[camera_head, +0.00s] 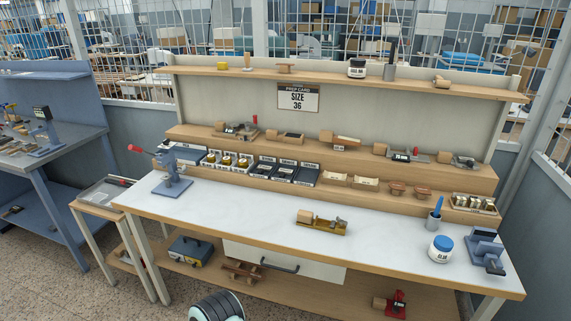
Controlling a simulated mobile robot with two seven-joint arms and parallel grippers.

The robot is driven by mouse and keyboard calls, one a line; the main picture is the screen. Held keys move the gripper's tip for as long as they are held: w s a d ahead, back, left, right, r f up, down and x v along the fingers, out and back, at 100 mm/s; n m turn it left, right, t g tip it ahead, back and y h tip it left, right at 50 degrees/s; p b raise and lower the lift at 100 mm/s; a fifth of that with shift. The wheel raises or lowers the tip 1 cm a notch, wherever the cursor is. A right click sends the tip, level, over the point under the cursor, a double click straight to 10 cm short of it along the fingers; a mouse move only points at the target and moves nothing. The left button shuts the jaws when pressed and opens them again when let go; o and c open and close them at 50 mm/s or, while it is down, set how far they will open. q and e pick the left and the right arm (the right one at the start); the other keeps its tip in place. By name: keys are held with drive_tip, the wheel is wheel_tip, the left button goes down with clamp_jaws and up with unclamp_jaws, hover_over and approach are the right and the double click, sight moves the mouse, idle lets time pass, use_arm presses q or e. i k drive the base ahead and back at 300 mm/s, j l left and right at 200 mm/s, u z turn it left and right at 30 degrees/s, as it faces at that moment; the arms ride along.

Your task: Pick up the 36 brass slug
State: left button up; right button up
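A prep card (298,97) on the back panel of the workbench reads "SIZE 36". A wooden tray (473,204) at the right end of the lower step holds several small upright metallic pieces. Several gold-coloured pieces (227,160) stand in a row with labels on the left part of that step. The labels on both groups are too small to read, so I cannot tell which piece is the 36 brass slug. Neither of my grippers shows in this view.
A brass-coloured fixture with a wooden block (322,223) sits mid-bench. A blue press with a red handle (172,180) stands left. A blue-lidded jar (441,249), a blue-handled tool (435,214) and a grey-blue device (485,250) stand right. The white worktop (250,214) is otherwise largely clear.

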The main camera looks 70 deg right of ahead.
sight(473, 203)
drive_tip(key=z, duration=3.65)
drive_tip(key=u, duration=0.75)
drive_tip(key=l+u, duration=0.65)
drive_tip(key=i, duration=0.05)
